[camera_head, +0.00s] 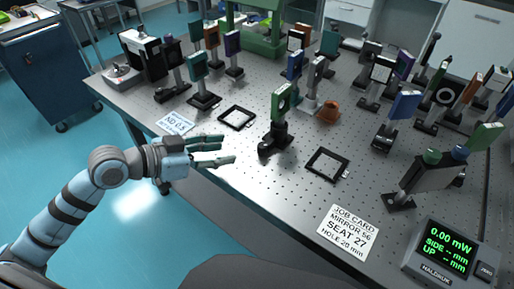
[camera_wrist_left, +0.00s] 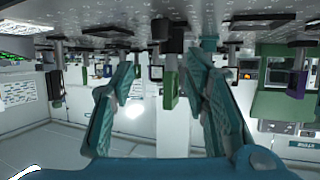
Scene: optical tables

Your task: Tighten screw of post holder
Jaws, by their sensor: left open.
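My left gripper (camera_head: 228,149) is open and empty at the table's front edge. Its fingers point right, toward a post holder (camera_head: 274,140) with a black base. A green-framed mount (camera_head: 281,102) stands upright on it. A gap separates the fingertips from the post holder. The holder's screw is too small to make out. In the left wrist view the scene is upside down and the two teal fingers (camera_wrist_left: 163,75) are spread wide. A green mount (camera_wrist_left: 168,90) hangs between them in that view. My right gripper is not in view.
The perforated table (camera_head: 230,147) carries several other post-mounted optics. An orange part (camera_head: 328,111) sits behind.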

